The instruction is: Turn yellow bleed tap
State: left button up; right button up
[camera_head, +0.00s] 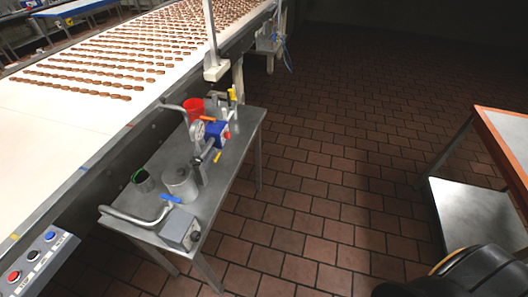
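A small steel table (222,178) beside the conveyor carries an assembly of pipes, valves and a pump. A small yellow handle (232,94) stands upright at the far end of this assembly; it looks like the yellow bleed tap. Near it are an orange handle (207,118), a blue block (215,131) and a small red part (227,135). A blue lever (171,199) sits at the near end, by a grey box (181,228). Neither of my grippers shows in the head view.
A conveyor (75,115) with rows of brown biscuits runs along the left. A red cup (194,107), a metal pot (180,184) and a green-rimmed container (143,180) stand on the steel table. A control box (40,262) is at lower left. Brick floor (325,170) is clear rightward, up to another table (505,135).

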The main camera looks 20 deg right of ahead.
aim_at(214, 161)
jog(key=i+l+u, duration=0.1)
jog(key=u, duration=0.4)
jog(key=l+u, duration=0.45)
jog(key=i+l+u, duration=0.1)
jog(key=u, duration=0.4)
jog(key=l+u, duration=0.35)
jog(key=u, duration=0.15)
jog(key=k+l+u, duration=0.1)
jog(key=l+u, duration=0.15)
jog(key=u, duration=0.2)
